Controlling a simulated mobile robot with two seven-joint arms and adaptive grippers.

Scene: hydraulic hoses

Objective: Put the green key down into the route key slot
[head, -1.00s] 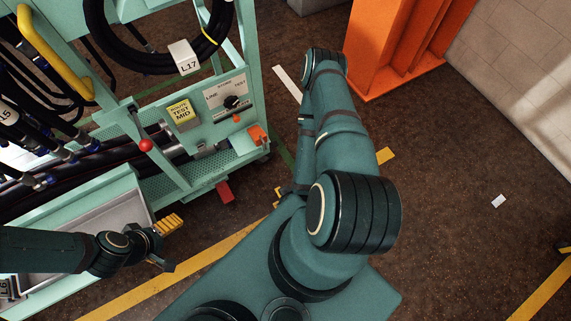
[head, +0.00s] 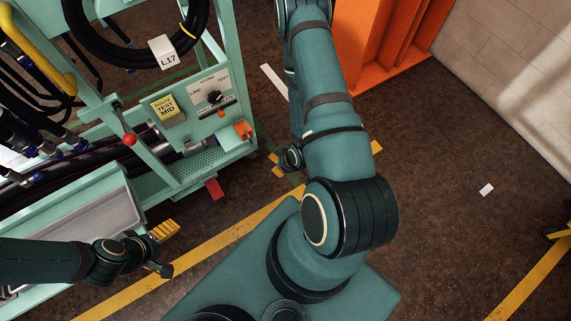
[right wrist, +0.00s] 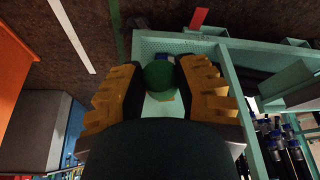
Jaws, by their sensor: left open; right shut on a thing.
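The green key (right wrist: 160,76) shows as a dark green rounded piece between the orange ribbed fingers of my right gripper (right wrist: 162,82) in the right wrist view. The gripper is shut on it. Below it in that picture is a pale surface of the rack. In the head view the right arm hides most of its own gripper, and I cannot see the key there. The rack's control panel (head: 206,88) has a dark knob and the words LINE, STORE and TEST. I cannot clearly pick out the route key slot. My left gripper (head: 164,250) is open and empty beside the tray.
A yellow ROUTE TEST MID sign (head: 164,109) and an orange block (head: 243,131) are on the teal rack. A red tab (head: 214,189) sticks out low. A coiled hose carries an L17 tag (head: 168,55). An orange pillar (head: 378,45) stands behind my right arm.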

